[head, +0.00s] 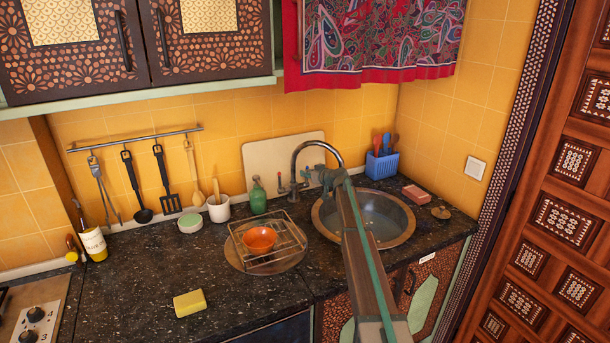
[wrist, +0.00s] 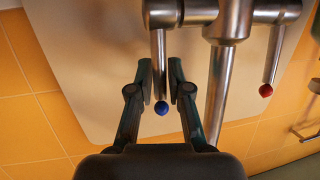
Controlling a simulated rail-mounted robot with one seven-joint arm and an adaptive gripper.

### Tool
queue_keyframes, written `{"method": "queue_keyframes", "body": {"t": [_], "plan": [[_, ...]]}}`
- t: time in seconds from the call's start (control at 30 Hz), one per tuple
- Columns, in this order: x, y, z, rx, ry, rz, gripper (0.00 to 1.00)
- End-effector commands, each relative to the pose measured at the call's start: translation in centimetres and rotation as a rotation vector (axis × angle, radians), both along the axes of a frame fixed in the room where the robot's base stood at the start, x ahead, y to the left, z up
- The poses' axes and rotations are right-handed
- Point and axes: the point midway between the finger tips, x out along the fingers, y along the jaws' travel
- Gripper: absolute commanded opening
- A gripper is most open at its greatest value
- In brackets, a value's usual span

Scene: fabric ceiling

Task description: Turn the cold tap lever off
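The steel tap (head: 294,165) with its curved spout stands behind the sink; its body also shows in the wrist view (wrist: 228,30). The cold lever (wrist: 159,70) is a steel rod with a blue ball tip (wrist: 162,108). My gripper (wrist: 160,66) is open, with one finger on each side of the cold lever and small gaps showing on both sides. The hot lever (wrist: 274,55) has a red ball and also shows in the head view (head: 281,178). In the head view my gripper (head: 312,177) is at the tap and hides the cold lever.
A wire rack (head: 245,238) with an orange bowl (head: 260,239) and a green bottle (head: 258,197) stand left of the tap. A cutting board (head: 262,155) leans behind it. A yellow sponge (head: 190,303) lies on the counter.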

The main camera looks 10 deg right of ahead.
Motion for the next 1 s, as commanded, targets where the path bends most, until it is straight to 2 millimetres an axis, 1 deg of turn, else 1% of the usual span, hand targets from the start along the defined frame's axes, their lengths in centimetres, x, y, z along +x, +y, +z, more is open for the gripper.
{"method": "queue_keyframes", "body": {"t": [0.03, 0.1, 0.4, 0.57, 0.77, 1.0], "plan": [[0.0, 0.0, 0.0, 0.000, 0.000, 0.000, 0.30], [0.0, 0.0, 0.0, 0.000, 0.000, 0.000, 0.39], [-0.1, 0.0, 0.0, 0.000, -0.001, 0.000, 0.39], [-0.7, -0.3, 0.2, 0.000, -0.001, -0.001, 0.39], [-3.1, -1.3, 0.9, 0.000, -0.001, 0.000, 0.39], [-7.1, -3.2, 2.2, 0.000, -0.001, -0.001, 0.39]]}}
